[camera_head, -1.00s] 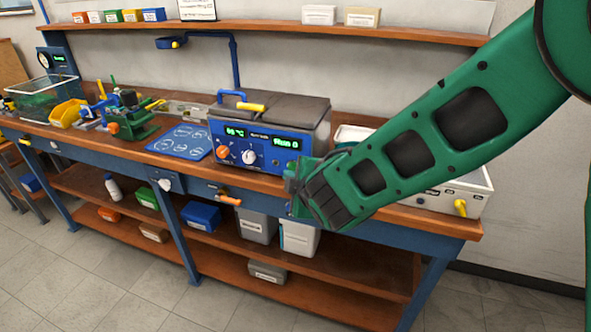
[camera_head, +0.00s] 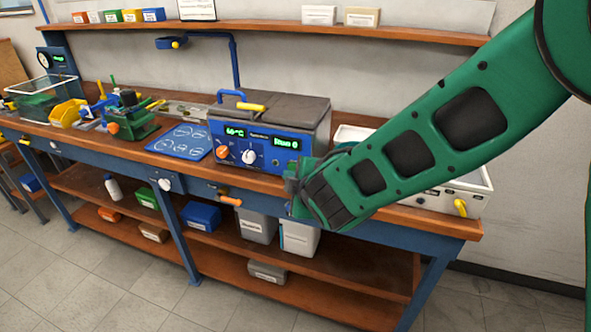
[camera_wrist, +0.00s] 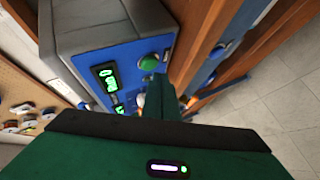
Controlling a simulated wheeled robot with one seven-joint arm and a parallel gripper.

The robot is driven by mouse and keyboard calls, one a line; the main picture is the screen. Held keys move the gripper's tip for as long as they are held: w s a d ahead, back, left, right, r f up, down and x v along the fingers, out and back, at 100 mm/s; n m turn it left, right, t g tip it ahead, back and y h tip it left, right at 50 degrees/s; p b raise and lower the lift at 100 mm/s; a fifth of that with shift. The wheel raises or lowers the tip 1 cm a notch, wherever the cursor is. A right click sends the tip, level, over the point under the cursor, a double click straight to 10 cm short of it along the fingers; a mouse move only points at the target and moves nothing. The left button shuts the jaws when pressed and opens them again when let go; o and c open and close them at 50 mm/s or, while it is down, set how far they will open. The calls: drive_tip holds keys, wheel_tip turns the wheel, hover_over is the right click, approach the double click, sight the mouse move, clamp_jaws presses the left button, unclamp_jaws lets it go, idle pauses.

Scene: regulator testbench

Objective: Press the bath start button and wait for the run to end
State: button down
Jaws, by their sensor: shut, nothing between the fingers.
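The bath (camera_head: 268,130) is a grey box with a blue front panel on the workbench. Its panel has two green-lit displays, the left one (camera_head: 235,131) and the right one (camera_head: 286,143), plus an orange knob (camera_head: 222,152) and a white knob (camera_head: 249,157). In the wrist view, a round green button (camera_wrist: 148,62) shows on the blue panel near one display (camera_wrist: 107,77). My gripper (camera_head: 292,180) is shut and empty at the panel's lower right; its fingertips (camera_wrist: 160,78) lie close to the green button. I cannot tell whether they touch it.
A blue mat (camera_head: 180,142) and a green clamp device (camera_head: 130,118) stand left of the bath. A pale tray with a yellow handle (camera_head: 460,207) is at the right bench end, partly behind my arm. The shelf below (camera_head: 340,283) holds boxes.

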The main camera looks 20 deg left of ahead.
drive_tip(key=shift+w, duration=0.1)
idle(0.6)
drive_tip(key=shift+w, duration=0.3)
drive_tip(key=shift+w, duration=0.45)
idle(1.0)
drive_tip(key=shift+s, duration=0.9)
drive_tip(key=s, duration=0.5)
drive_tip(key=shift+a, duration=0.2)
idle(0.5)
